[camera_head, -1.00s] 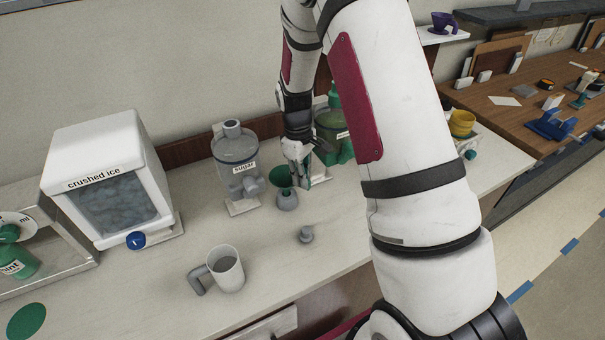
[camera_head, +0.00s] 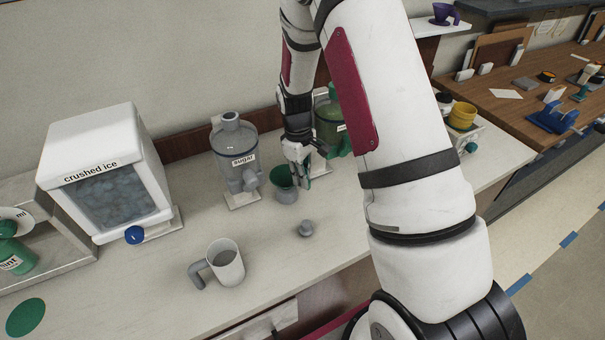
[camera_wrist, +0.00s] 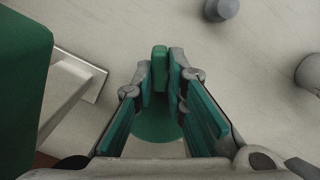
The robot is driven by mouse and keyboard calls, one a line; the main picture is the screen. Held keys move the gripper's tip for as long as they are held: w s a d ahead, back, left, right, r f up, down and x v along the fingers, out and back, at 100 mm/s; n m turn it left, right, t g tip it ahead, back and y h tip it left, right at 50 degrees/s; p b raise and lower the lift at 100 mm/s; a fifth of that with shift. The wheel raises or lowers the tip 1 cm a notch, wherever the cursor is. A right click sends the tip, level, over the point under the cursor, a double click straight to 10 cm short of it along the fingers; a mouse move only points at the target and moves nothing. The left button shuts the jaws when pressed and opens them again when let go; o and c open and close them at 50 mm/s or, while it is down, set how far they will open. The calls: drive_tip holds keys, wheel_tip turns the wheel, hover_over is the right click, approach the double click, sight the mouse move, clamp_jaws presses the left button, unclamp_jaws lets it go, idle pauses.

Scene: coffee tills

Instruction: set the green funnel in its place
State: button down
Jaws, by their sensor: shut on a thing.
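The green funnel (camera_head: 282,176) is a dark green cone over the small grey jar (camera_head: 286,195) on the counter, wide mouth up. It hides the jar's neck, and I cannot tell whether its spout is inside. My gripper (camera_head: 302,180) is shut on the funnel, at its right side, pointing down. In the wrist view a green tab (camera_wrist: 160,66) stands between the fingertips, with a dark green round part (camera_wrist: 158,122) below it in the picture. A grey stopper (camera_head: 305,230) stands on the counter in front of the jar.
A sugar dispenser (camera_head: 235,155) stands close at left, a green dispenser (camera_head: 330,125) close behind at right. A mug (camera_head: 226,263) is at front left and the crushed ice box (camera_head: 105,175) further left. The counter around the stopper is clear.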

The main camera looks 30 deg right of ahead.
drive_tip(key=shift+f, duration=0.15)
drive_tip(key=c, duration=1.5)
unclamp_jaws()
drive_tip(key=shift+c, duration=0.2)
wheel_tip(320, 180, up, 12)
drive_tip(key=w, duration=0.1)
drive_tip(key=shift+a, duration=0.25)
